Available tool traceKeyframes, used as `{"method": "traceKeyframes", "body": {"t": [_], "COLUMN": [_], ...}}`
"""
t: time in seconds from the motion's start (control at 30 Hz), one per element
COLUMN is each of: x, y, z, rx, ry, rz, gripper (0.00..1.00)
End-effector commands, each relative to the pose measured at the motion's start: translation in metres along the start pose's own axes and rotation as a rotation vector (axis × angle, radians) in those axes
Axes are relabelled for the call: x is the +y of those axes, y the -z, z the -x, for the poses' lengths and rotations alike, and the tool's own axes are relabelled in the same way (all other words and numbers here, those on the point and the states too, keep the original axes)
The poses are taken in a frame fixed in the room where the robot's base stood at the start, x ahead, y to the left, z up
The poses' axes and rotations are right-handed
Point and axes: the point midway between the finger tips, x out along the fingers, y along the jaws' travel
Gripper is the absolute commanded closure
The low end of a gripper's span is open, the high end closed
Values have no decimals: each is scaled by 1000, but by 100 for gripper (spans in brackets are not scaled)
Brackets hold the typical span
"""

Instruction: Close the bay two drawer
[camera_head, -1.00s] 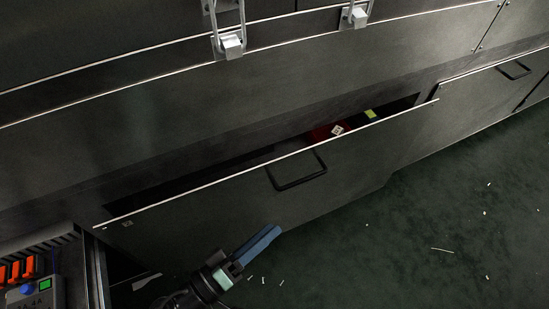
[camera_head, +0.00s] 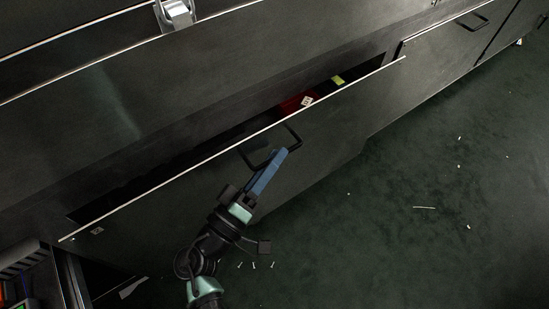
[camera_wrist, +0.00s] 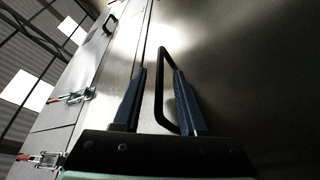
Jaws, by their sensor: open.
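The drawer (camera_head: 325,143) is a wide dark metal front in the lower cabinet row, standing partly open. A dark gap shows behind its bright top edge, with a red item (camera_head: 291,104) and a yellow-green item (camera_head: 338,80) inside. Its black bar handle (camera_head: 292,134) is at the middle of the front. My gripper (camera_head: 280,154) has blue fingers and is at the handle. In the wrist view the handle (camera_wrist: 160,90) shows between the two spread fingers of my gripper (camera_wrist: 158,78). Whether the fingers touch it is unclear.
A neighbouring drawer front (camera_head: 440,62) with its own handle is at the right, nearly flush. Latches (camera_head: 175,14) sit on the panel above. Dark green floor (camera_head: 430,220) with scattered small debris is open at the right. A cart or tray edge is at the lower left.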

Motion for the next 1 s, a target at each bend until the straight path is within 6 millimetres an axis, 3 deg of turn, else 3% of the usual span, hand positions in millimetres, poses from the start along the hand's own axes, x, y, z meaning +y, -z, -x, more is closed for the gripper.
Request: {"method": "traceKeyframes", "body": {"t": [0.37, 0.6, 0.63, 1.0], "x": [0, 0, 0, 0], "y": [0, 0, 0, 0], "z": [-8, -8, -8, -7], "rx": [0, 0, 0, -1], "ry": [0, 0, 0, 0], "rz": [-1, -1, -1, -1], "gripper": [58, 98, 100, 100]}}
